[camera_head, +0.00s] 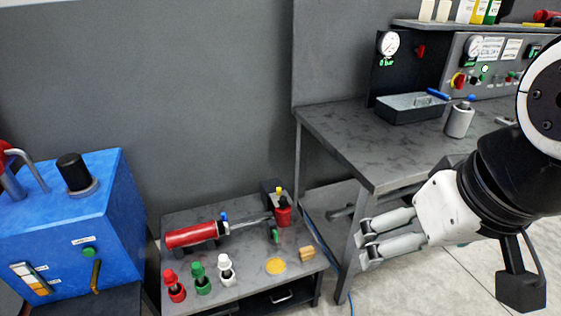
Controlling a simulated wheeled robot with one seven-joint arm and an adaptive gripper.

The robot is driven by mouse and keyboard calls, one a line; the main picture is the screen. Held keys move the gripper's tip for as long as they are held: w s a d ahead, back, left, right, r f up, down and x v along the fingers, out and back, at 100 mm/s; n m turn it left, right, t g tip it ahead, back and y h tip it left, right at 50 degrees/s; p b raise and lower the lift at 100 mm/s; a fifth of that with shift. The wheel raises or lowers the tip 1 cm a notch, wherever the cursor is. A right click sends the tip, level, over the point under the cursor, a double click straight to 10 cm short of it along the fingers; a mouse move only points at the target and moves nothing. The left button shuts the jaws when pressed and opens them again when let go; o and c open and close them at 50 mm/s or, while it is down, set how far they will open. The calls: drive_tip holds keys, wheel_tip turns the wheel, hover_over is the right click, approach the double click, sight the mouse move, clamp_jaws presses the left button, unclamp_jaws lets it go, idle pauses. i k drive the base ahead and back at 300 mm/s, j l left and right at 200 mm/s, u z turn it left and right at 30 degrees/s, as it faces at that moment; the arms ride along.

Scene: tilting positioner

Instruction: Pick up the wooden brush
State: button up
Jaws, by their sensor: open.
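A small tan wooden block-like thing (307,254), which looks like the wooden brush, lies near the right edge of the low grey table (236,292). It is too small for me to make out any bristles. My gripper (364,241) is open and empty, with its fingers pointing left. In the picture it is to the right of the wooden thing and apart from it, in front of the workbench leg.
A yellow disc (275,265), a red cylinder (191,235) and red, green and white fittings (202,280) share the low table. A workbench (345,140) with a grey tray (400,112) stands behind my arm. A blue machine (70,235) is at left.

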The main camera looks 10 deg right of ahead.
sight(307, 252)
drive_tip(key=i, duration=1.1)
drive_tip(key=k, duration=0.55)
